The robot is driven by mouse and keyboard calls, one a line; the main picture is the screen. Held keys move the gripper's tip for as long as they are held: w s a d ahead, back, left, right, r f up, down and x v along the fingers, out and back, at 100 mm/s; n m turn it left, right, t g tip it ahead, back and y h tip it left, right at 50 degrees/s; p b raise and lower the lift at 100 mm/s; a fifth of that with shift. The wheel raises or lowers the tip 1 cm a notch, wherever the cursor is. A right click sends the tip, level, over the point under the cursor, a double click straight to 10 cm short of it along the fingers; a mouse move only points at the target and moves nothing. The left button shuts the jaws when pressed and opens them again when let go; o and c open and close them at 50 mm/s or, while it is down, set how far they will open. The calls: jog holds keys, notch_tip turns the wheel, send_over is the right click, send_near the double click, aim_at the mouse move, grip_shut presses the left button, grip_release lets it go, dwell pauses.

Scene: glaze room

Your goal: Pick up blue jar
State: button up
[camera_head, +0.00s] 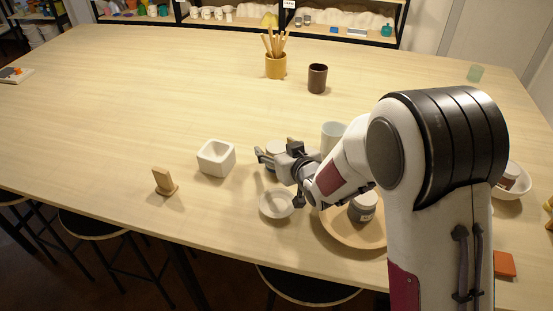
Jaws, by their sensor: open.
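No jar looks clearly blue here. A small grey jar (363,208) with a pale label stands on a round wooden tray (345,238), right of my gripper and partly beside my arm. Another small pale grey jar (275,146) stands just behind my gripper and is partly hidden by it. My gripper (262,158) is open and points left, above the table. I cannot tell whether it touches the jar behind it, and I see nothing held.
A white dish (277,204) lies below my gripper, and a white square pot (216,158) stands left. A pale cup (332,133) is behind my arm. A wooden stand (164,182) sits near the front edge. The table's left side is mostly clear.

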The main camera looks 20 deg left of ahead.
aim_at(276, 146)
dwell(0.5)
jog(key=c, duration=1.4)
jog(key=shift+r, duration=0.15)
jog(key=shift+r, duration=4.9)
